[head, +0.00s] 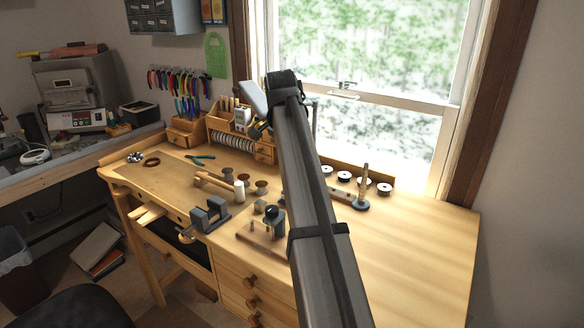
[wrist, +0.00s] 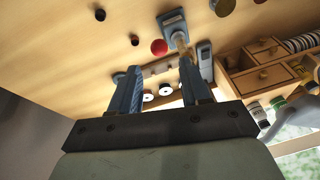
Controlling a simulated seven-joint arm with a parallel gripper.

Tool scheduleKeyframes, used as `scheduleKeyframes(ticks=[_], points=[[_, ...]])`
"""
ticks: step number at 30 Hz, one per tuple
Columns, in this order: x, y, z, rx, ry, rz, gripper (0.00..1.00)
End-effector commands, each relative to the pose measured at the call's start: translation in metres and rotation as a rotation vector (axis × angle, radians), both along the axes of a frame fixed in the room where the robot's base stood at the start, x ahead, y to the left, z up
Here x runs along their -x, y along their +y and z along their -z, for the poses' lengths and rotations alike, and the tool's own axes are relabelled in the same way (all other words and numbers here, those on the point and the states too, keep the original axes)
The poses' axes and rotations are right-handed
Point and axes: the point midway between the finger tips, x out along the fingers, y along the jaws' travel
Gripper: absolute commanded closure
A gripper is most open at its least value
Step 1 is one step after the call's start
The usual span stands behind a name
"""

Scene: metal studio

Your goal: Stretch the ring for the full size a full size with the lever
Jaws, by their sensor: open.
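My gripper (wrist: 160,67) is open and empty in the wrist view, its two blue-grey fingers apart over the bench. Beyond the fingertips, a red ball knob (wrist: 158,47) shows beside an upright tool on a blue-grey base (wrist: 172,18). A plate with small holes shows between the fingers. In the head view, an upright tapered post (head: 365,178) stands at the end of a low bar on the right of the bench; it may be the ring stretcher. My arm hides part of this bar. I cannot make out a ring or its size.
The wooden bench (head: 430,240) is clear at front right. Several white spools (head: 344,177) lie along its back. A small vise (head: 210,215) and a block tool with a black ball (head: 270,211) stand left of my arm. A window and wall bound the back.

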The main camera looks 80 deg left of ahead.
Motion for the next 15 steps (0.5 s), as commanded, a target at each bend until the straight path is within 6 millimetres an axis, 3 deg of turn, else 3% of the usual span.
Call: scheduleKeyframes(ticks=[6,15], points=[[0.003,-0.004,-0.019,0.0,0.0,0.0,0.53],[0.003,-0.006,-0.023,0.001,-0.001,0.0,0.53]])
